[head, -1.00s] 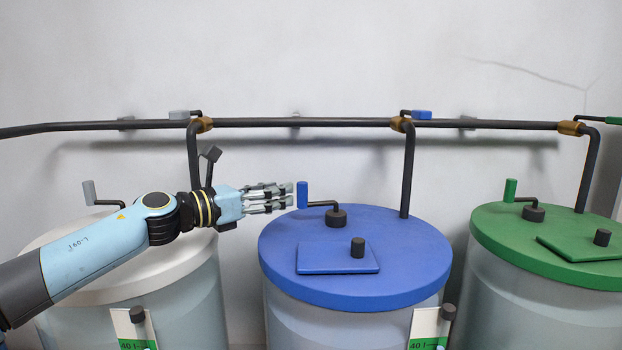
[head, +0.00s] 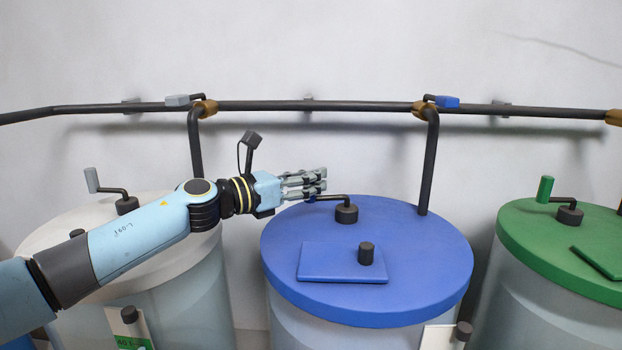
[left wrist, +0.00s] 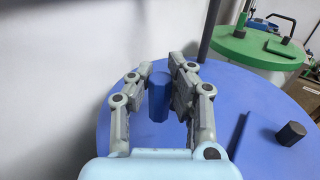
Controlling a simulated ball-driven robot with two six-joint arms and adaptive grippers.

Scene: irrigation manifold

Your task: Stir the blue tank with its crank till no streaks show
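The blue tank's round lid (head: 430,255) stands right of centre in the head view, and it also fills much of the left wrist view (left wrist: 250,110). Its crank has a dark arm and hub (head: 346,213) near the lid's back left. My left gripper (head: 318,181) is at the crank's upright blue handle (left wrist: 158,97), mostly hidden by the fingers in the head view. In the left wrist view the handle stands between the two open fingers; I cannot tell whether they touch it. The streaks inside the tank cannot be made out. My right gripper is out of view.
A blue hatch with a dark knob (head: 366,253) lies on the front of the lid. A dark pipe (head: 427,165) drops to the lid's back right. A white-lidded tank (head: 60,225) stands left, a green-lidded one (head: 535,245) right. A horizontal pipe (head: 310,105) runs along the wall.

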